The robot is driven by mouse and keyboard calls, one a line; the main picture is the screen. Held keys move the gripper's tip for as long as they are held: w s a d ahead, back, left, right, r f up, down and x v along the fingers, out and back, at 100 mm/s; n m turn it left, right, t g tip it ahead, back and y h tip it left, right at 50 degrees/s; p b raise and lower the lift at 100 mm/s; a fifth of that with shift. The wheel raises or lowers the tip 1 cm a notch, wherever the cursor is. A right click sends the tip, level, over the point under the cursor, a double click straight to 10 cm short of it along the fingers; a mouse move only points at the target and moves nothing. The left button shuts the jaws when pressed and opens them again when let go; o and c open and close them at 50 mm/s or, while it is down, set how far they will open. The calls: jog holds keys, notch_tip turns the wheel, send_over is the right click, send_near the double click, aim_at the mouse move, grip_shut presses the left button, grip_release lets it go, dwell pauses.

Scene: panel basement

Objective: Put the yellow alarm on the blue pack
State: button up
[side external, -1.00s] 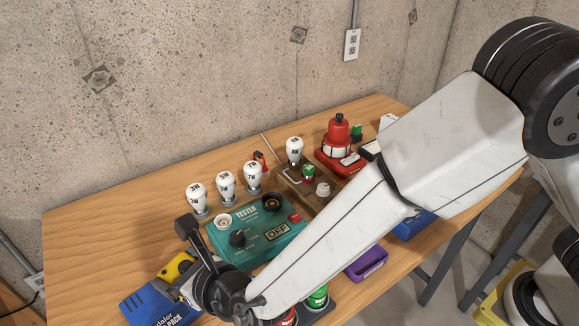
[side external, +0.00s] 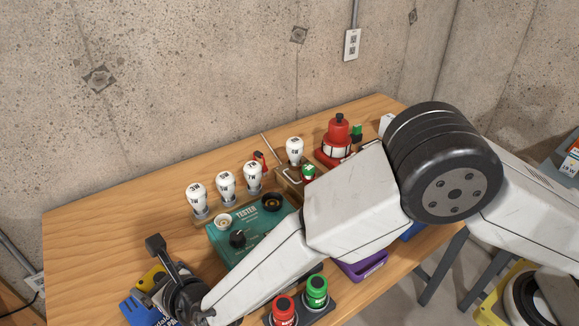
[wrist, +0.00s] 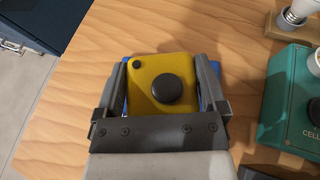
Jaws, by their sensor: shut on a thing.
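The yellow alarm (side external: 152,278) is a rounded yellow block; the wrist view shows its top (wrist: 148,62) with a large black button. My gripper (wrist: 163,78) is shut on the alarm, one finger on each side. The blue pack (side external: 133,310) is at the table's front left, partly hidden by my gripper and the alarm. In the wrist view, strips of the blue pack (wrist: 215,74) show beside and below the alarm. The alarm is over the pack; I cannot tell whether they touch.
A teal tester (side external: 228,243) stands to the right, with several white bulbs (side external: 226,187) behind it. Red (side external: 284,309) and green (side external: 316,291) buttons and a purple bin (side external: 362,268) are along the front edge. The table's left side (side external: 90,235) is clear.

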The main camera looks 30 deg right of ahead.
jog(key=shift+f, duration=0.1)
jog(key=shift+w+a+f, duration=0.15)
jog(key=shift+w+f, duration=0.05)
jog(key=shift+f, duration=1.5)
jog(key=shift+f, duration=0.15)
jog(key=o, duration=1)
jog(key=shift+v, duration=6.1)
jog(key=shift+w, duration=0.1)
